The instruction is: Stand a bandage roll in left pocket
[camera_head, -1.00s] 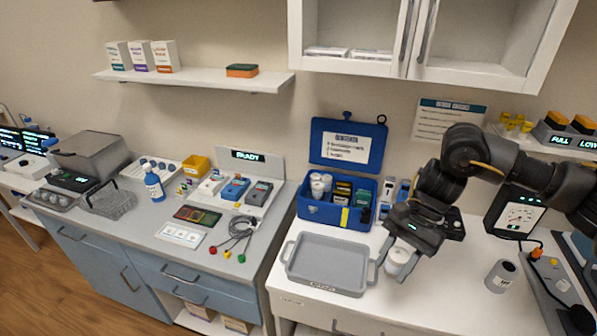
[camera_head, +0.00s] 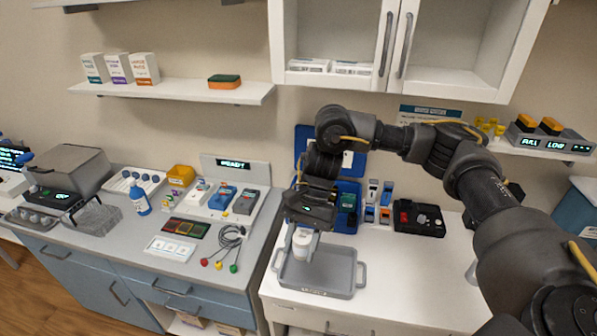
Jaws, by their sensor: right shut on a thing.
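My right gripper (camera_head: 302,228) is shut on a white bandage roll (camera_head: 302,244). It holds the roll upright over the back left part of the grey tray (camera_head: 345,285); I cannot tell the exact height. The blue kit box (camera_head: 346,222) stands behind the tray with its lid (camera_head: 302,136) raised. My right gripper and forearm cover the left side of the box, so its left pocket and the rolls in it are hidden. Dark and green packs show in the right part of the box. My left gripper is not in view.
Small blue and white boxes (camera_head: 378,198) stand right of the kit, with a black device (camera_head: 418,217) beyond them. The counter right of the tray (camera_head: 410,275) is clear. A coiled lead set (camera_head: 229,245) lies on the left counter. Cabinet doors (camera_head: 395,55) hang above.

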